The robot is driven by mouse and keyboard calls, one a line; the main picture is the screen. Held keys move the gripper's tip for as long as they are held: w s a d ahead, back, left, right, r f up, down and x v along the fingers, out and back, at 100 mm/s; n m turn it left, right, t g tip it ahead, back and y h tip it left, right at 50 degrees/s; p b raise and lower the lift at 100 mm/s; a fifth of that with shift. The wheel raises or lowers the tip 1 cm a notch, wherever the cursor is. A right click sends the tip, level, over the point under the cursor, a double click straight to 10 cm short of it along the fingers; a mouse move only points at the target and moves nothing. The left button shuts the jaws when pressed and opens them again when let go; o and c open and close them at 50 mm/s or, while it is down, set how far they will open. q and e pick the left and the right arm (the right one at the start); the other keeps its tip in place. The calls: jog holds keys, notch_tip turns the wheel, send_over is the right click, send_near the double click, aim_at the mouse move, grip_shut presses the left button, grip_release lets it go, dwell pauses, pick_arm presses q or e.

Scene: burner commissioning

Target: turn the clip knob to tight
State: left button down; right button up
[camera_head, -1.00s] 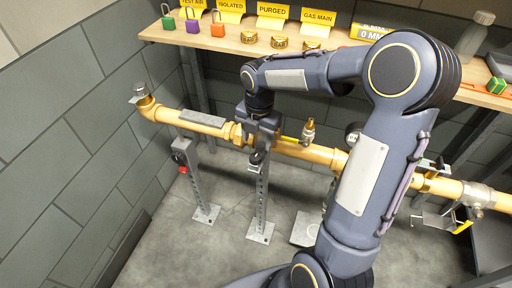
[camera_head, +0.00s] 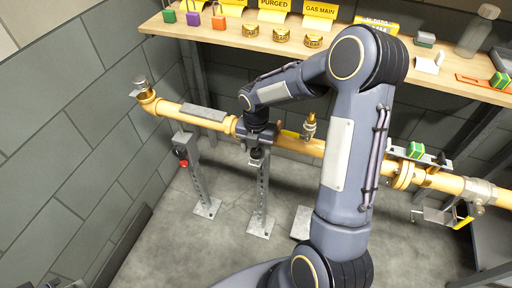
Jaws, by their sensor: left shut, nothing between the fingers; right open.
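A long brass-yellow pipe (camera_head: 300,145) runs across the view on grey posts. A post (camera_head: 196,180) at the left has a dark clip with a red knob (camera_head: 183,163). A second post (camera_head: 262,195) carries a dark clip (camera_head: 256,157) under the pipe; my arm partly hides it, and I cannot make out its knob clearly. My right gripper (camera_head: 257,138) is open and points down at the pipe above this second clip; its fingertips blend with the clip, so contact cannot be told. A small part of my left gripper (camera_head: 66,284) shows at the bottom left corner, shut and empty.
A wooden shelf (camera_head: 225,38) at the back holds padlocks (camera_head: 194,18), yellow signs (camera_head: 320,12) and brass tags (camera_head: 283,33). A small brass valve fitting (camera_head: 309,126) stands on the pipe, right of my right gripper. A green block (camera_head: 416,150) sits by the pipe further right.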

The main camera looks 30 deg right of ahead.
jog(key=shift+c, duration=0.3)
jog(key=c, duration=0.9)
jog(key=shift+c, duration=0.2)
